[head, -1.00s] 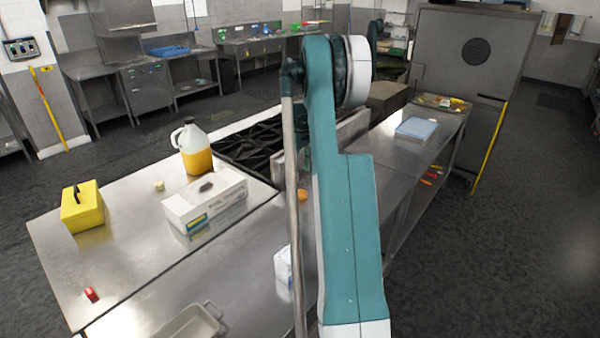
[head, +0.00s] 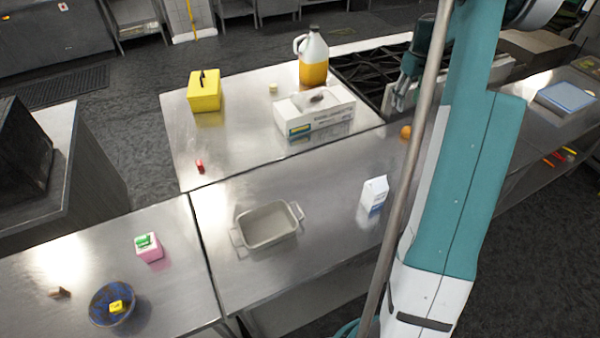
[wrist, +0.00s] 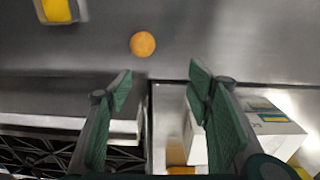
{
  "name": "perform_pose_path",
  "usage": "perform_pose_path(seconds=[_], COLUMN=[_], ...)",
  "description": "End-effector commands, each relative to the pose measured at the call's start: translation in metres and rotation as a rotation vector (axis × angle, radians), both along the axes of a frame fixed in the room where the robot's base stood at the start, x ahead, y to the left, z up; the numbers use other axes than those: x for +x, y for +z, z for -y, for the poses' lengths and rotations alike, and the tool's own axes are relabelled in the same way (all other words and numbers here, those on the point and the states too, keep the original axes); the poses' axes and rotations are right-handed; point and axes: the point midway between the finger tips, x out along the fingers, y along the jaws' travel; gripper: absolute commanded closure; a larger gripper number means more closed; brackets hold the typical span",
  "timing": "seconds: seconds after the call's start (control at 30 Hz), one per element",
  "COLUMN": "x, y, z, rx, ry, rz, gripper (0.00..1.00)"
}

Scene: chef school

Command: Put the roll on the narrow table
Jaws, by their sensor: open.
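A small round orange-brown item (head: 405,132) lies on the steel worktop just left of my arm; it also shows in the wrist view (wrist: 143,44). It may be the roll, or a fruit; I cannot tell. A small brown piece (head: 59,292) lies on the left front table (head: 180,290), and its kind is also unclear. My gripper (wrist: 160,82) is open and empty, above the worktop, with the round item beyond its fingertips. Which surface is the narrow table is unclear.
A white box (head: 318,118), an oil jug (head: 313,62) and a stove (head: 372,72) stand behind the round item. A carton (head: 374,194) and a grey tray (head: 268,224) stand in front. A blue bowl (head: 112,303) and a pink box (head: 148,247) are front left.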

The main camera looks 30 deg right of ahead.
Motion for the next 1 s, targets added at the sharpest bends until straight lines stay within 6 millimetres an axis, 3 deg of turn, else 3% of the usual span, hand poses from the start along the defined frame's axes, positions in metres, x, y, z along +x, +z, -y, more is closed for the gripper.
perform_pose_path(seconds=[0.47,1.0], x=[0.008,-0.017], y=[0.082,0.147], z=[-0.127,-0.267], rx=[-0.049,-0.083], ry=[0.003,0.005], rz=[0.077,0.179], gripper=[0.49,0.49])
